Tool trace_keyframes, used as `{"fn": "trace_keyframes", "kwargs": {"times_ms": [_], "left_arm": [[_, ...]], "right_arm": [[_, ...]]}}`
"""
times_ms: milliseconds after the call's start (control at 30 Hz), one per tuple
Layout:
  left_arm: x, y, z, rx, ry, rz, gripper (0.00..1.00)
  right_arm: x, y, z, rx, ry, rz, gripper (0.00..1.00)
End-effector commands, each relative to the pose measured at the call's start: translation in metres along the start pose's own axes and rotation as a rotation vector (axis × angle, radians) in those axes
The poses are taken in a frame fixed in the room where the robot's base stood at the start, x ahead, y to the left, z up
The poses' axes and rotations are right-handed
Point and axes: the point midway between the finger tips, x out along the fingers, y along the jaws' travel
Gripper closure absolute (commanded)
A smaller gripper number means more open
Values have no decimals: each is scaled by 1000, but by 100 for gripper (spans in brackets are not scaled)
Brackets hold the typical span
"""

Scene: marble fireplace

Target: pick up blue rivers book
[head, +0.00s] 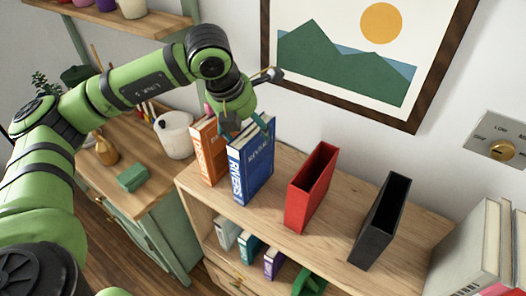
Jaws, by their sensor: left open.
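The blue rivers book (250,172) stands upright on the wooden shelf top (275,222), with "RIVERS" in white on its spine. An orange book (206,152) stands close beside it on the left. My left gripper (246,126) is open and points down at the top of the blue book, with fingers at its upper edge. Whether the fingers touch the book I cannot tell. My right gripper is not in view.
A red holder (311,188) and a black holder (380,220) stand to the right on the same top. A framed picture (350,50) hangs behind. Several books and a green gripper-like part sit below. A white pot (175,138) and green block (132,177) are on the left cabinet.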

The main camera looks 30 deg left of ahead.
Motion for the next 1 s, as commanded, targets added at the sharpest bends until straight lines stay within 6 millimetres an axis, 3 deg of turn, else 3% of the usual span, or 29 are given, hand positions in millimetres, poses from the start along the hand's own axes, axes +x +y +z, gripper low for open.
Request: {"fn": "trace_keyframes", "kwargs": {"times_ms": [167, 367, 533, 767, 800, 900, 1000], "left_arm": [[14, 0, 0, 0, 4, 0, 24], [45, 0, 0, 1, 6, 0, 24], [64, 0, 0, 0, 3, 0, 24], [67, 0, 0, 1, 0, 0, 24], [67, 0, 0, 1, 0, 0, 28], [67, 0, 0, 1, 0, 0, 68], [67, 0, -1, 0, 1, 0, 100]], "right_arm": [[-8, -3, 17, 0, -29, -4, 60], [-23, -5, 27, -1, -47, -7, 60], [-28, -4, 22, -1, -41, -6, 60], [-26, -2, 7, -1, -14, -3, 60], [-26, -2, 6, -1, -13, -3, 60], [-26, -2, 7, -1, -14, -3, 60], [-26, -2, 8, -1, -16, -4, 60]]}}
